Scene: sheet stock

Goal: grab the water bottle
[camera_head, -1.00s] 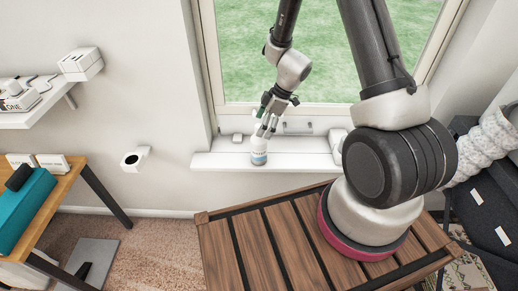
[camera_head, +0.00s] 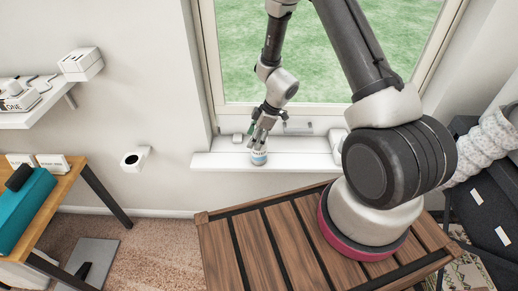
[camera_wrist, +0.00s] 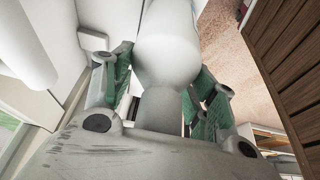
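The water bottle (camera_head: 259,157) is white with a blue-marked label and stands upright on the white window sill (camera_head: 215,161). In the wrist view my gripper (camera_wrist: 163,85) is open, with a finger on each side of the bottle and small gaps visible.
The window (camera_head: 330,50) is behind the sill. A small white object (camera_head: 237,138) stands on the sill left of the bottle, and a white box (camera_head: 338,140) is to the right. A slatted wooden table (camera_head: 240,250) is in front. A white wall fitting (camera_head: 134,159) is at left.

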